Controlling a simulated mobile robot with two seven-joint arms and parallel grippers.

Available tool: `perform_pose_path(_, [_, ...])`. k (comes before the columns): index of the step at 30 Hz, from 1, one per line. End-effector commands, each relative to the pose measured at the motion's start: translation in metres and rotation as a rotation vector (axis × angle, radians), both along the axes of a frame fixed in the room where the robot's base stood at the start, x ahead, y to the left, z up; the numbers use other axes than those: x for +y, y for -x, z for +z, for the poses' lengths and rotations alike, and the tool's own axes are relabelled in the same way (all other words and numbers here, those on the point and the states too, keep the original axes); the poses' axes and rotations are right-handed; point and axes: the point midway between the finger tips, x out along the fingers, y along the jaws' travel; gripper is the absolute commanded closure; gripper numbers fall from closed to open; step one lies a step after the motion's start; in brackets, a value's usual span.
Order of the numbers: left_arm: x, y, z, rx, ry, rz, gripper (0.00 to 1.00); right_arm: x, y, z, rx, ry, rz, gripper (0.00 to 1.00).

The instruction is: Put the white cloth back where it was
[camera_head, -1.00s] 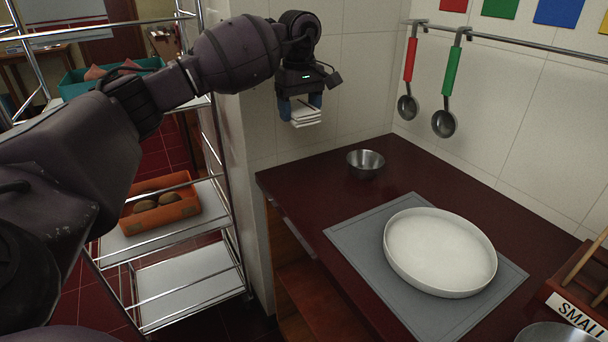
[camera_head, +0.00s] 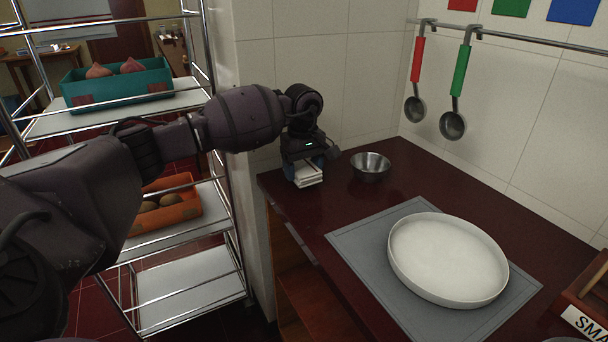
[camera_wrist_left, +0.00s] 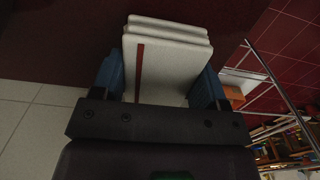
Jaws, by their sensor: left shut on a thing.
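The white cloth (camera_head: 308,177) is a folded stack of layers, and in the left wrist view the cloth (camera_wrist_left: 168,62) shows a red stripe. My left gripper (camera_head: 304,168) is shut on it, with a blue finger on each side. It holds the cloth low at the far left corner of the dark red counter (camera_head: 345,198), left of a small metal bowl (camera_head: 370,167). I cannot tell whether the cloth touches the counter. My right gripper is not in view.
A large white round dish (camera_head: 447,258) sits on a grey mat (camera_head: 360,240). A red ladle (camera_head: 415,80) and a green ladle (camera_head: 457,90) hang from a wall rail. Left of the wall stands a metal rack with a teal crate (camera_head: 118,84) and an orange crate (camera_head: 165,205).

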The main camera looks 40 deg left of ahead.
Motion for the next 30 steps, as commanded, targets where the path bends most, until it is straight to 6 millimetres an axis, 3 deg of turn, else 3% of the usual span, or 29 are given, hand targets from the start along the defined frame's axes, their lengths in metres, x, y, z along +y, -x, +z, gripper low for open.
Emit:
perform_pose_path(1, [0.000, 0.001, -0.012, 0.007, 0.000, 0.001, 0.51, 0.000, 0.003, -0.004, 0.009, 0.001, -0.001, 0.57])
perform_pose_path(3, [0.000, 0.000, -0.018, 0.004, -0.001, 0.001, 0.51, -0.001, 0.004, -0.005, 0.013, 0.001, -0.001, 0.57])
perform_pose_path(16, [0.000, 0.000, -0.022, 0.002, -0.001, 0.001, 0.51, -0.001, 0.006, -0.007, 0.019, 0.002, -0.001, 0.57])
perform_pose_path(17, [0.000, 0.000, -0.022, 0.002, -0.001, 0.000, 0.28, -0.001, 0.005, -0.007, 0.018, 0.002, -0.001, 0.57])
perform_pose_path(21, [0.000, 0.000, -0.021, 0.001, 0.000, 0.001, 0.07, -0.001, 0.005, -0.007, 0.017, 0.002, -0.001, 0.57])
perform_pose_path(30, [0.000, 0.000, -0.019, 0.000, 0.000, 0.001, 0.07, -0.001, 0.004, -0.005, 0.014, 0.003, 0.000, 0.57])
